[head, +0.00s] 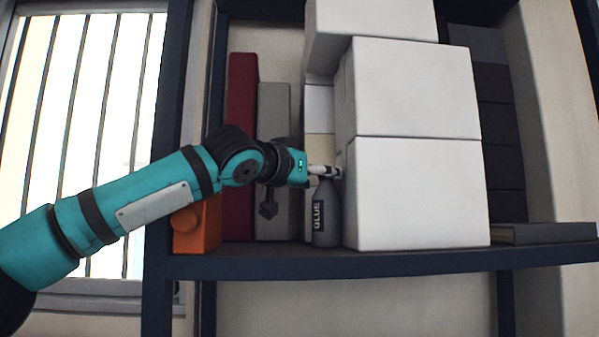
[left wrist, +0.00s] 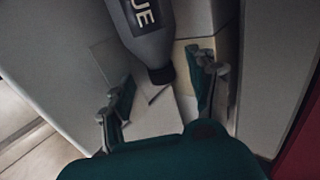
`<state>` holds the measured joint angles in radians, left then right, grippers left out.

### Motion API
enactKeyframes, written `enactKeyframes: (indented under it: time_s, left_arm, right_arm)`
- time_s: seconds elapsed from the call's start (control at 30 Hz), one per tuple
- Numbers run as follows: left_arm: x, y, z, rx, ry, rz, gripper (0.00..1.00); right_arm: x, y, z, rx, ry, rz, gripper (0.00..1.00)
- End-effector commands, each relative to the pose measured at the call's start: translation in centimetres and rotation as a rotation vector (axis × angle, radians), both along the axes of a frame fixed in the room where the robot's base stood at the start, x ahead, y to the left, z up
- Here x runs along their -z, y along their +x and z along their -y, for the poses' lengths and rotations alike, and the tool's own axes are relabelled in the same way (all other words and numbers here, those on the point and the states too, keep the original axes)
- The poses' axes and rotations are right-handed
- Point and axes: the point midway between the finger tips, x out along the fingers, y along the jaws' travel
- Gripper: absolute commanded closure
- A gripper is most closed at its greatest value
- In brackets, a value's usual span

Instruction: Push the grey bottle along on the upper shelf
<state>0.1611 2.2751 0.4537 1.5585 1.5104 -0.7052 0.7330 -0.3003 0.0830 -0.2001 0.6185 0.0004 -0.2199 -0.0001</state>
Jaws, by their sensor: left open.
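The grey bottle (head: 326,222), with a dark label reading "GLUE", stands upright on the upper shelf (head: 370,262), close to the left side of the large white boxes. My left gripper (head: 327,172) is at the height of the bottle's top and hides its cap in the head view. In the left wrist view the bottle (left wrist: 150,30) shows at the top, its dark cap pointing down towards the space between the spread fingers (left wrist: 162,95). The gripper is open. I cannot tell whether a finger touches the bottle. My right gripper is not in view.
Stacked white boxes (head: 420,195) fill the shelf right of the bottle. Left of it stand a grey book (head: 273,130), a red book (head: 242,120) and an orange object (head: 205,228). A flat dark item (head: 545,233) lies at the far right.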

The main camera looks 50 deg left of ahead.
Motion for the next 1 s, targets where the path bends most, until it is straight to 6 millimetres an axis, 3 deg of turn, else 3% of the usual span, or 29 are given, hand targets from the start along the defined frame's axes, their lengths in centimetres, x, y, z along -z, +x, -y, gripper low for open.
enactKeyframes:
  time_s: [0.3, 0.5, 1.0]
  left_arm:
    - [-0.2, -6.8, 1.2, 0.001, -0.002, 0.006, 0.41]
    - [0.0, -9.4, 1.7, 0.001, -0.001, 0.003, 0.41]
    - [0.0, -10.2, 1.8, -0.001, -0.002, 0.0, 0.41]
  right_arm:
    - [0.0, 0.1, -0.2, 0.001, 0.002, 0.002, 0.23]
    - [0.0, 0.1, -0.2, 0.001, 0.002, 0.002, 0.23]
    - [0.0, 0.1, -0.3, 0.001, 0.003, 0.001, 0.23]
